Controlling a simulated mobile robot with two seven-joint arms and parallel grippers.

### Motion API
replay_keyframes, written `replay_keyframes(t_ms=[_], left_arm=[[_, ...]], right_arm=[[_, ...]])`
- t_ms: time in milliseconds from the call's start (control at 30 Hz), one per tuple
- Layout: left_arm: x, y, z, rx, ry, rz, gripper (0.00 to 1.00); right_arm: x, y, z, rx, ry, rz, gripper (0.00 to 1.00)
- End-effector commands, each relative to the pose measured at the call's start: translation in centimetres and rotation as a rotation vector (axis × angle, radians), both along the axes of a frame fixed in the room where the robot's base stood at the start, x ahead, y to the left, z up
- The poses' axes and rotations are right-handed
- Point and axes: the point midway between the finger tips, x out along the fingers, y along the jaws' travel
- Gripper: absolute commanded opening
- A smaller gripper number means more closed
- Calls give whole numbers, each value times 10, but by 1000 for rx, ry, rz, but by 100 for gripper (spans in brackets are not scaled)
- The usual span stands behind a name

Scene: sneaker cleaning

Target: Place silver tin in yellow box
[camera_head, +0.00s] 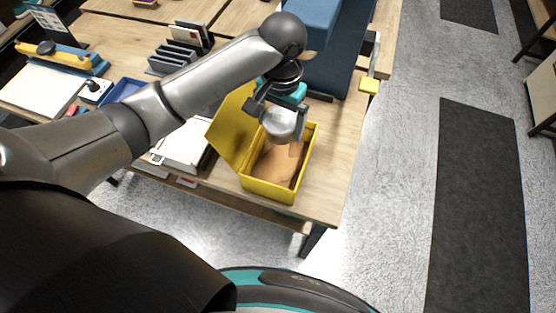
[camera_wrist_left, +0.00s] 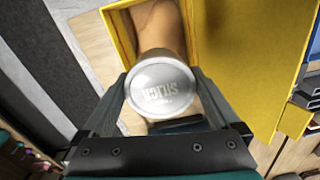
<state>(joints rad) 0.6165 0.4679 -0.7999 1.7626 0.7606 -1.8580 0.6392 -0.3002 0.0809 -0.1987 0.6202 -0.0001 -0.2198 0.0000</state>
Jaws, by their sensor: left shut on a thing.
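The silver tin (camera_head: 281,124) is a short round can, held between the fingers of my left gripper (camera_head: 277,120). In the left wrist view the tin (camera_wrist_left: 161,88) shows its lettered round face between the two fingers. The yellow box (camera_head: 268,190) stands on the table with its lid (camera_head: 232,127) open to the left. The tin is above the far part of the box opening; I cannot tell its exact height. A tan-brown item (camera_head: 274,165) lies inside the box. My right gripper is not in view.
A blue block-like object (camera_head: 305,50) stands behind the box. White papers (camera_head: 184,145), a dark file rack (camera_head: 172,58) and a blue tray (camera_head: 124,90) are to the left. The table is bare to the right of the box, near its edge.

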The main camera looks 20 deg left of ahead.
Motion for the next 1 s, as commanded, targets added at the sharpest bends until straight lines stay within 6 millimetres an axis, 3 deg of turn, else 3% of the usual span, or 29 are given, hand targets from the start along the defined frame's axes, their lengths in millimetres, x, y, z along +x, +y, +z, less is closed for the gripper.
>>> replay_keyframes(t_ms=[33,200,400,567,800,1000], left_arm=[[-1,1,-17,3,5,1,35],[-1,0,-63,2,4,1,35],[-1,0,-103,1,1,0,35],[0,0,-115,0,-1,0,35],[0,0,-150,1,0,0,35],[0,0,-157,0,-2,0,35]], right_arm=[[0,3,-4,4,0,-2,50],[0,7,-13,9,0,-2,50],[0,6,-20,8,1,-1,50],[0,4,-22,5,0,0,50],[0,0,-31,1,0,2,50],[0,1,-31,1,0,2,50]])
